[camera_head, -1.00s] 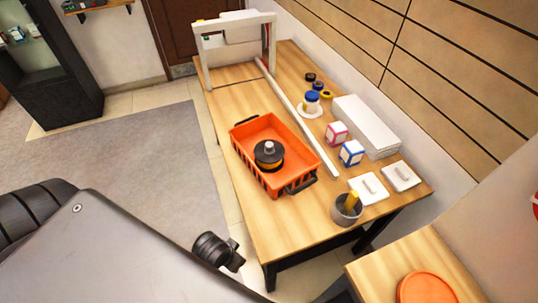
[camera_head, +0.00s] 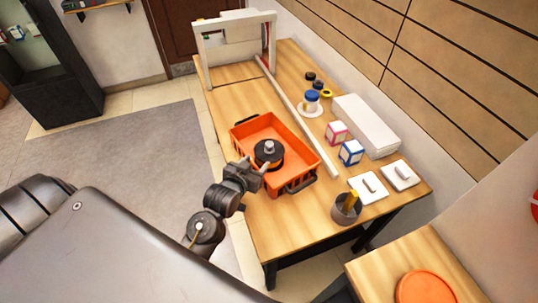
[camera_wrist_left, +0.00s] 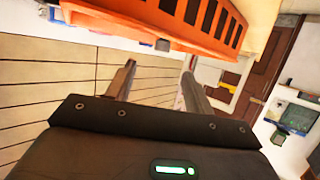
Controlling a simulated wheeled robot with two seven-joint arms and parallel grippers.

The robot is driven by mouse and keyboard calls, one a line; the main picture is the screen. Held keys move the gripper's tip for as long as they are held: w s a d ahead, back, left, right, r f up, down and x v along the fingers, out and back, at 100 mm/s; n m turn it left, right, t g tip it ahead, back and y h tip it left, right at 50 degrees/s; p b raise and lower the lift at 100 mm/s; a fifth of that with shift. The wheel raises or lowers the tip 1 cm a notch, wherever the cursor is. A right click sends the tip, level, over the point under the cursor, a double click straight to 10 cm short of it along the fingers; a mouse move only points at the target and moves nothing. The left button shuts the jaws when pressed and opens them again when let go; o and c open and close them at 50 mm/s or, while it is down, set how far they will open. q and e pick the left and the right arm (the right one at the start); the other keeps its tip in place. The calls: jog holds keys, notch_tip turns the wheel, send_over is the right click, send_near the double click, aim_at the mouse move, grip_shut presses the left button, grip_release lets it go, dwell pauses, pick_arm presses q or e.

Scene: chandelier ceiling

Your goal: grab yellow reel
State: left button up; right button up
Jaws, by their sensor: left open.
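The reel (camera_head: 269,153) has black flanges, a grey knob on top and a yellow-orange winding. It stands upright inside the orange crate (camera_head: 303,152) on the wooden table. My left gripper (camera_head: 256,165) is at the crate's near-left rim, close beside the reel, with its fingers spread. I cannot tell whether a finger touches the reel. In the left wrist view the open fingers (camera_wrist_left: 159,75) have nothing visible between them, and the slotted orange crate wall (camera_wrist_left: 200,22) fills the top. The right gripper is not in view.
A long pale bar (camera_head: 304,122) lies behind the crate. Beyond it are small boxes (camera_head: 351,152), a white carton (camera_head: 365,125) and a blue-lidded jar (camera_head: 312,98). A grey cup (camera_head: 345,208) stands at the right. A white frame (camera_head: 234,45) stands at the far end.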

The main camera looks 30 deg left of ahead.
aim_at(268, 147)
pick_arm(q)
jog(key=p+x, duration=0.1)
jog(key=x, duration=0.4)
jog(key=shift+w+f, duration=0.1)
jog(key=shift+w, duration=0.35)
jog(key=x, duration=0.1)
jog(key=p+x, duration=0.1)
jog(key=x, duration=0.3)
jog(key=shift+a+p, duration=0.3)
jog(key=shift+p, duration=0.1)
grip_shut()
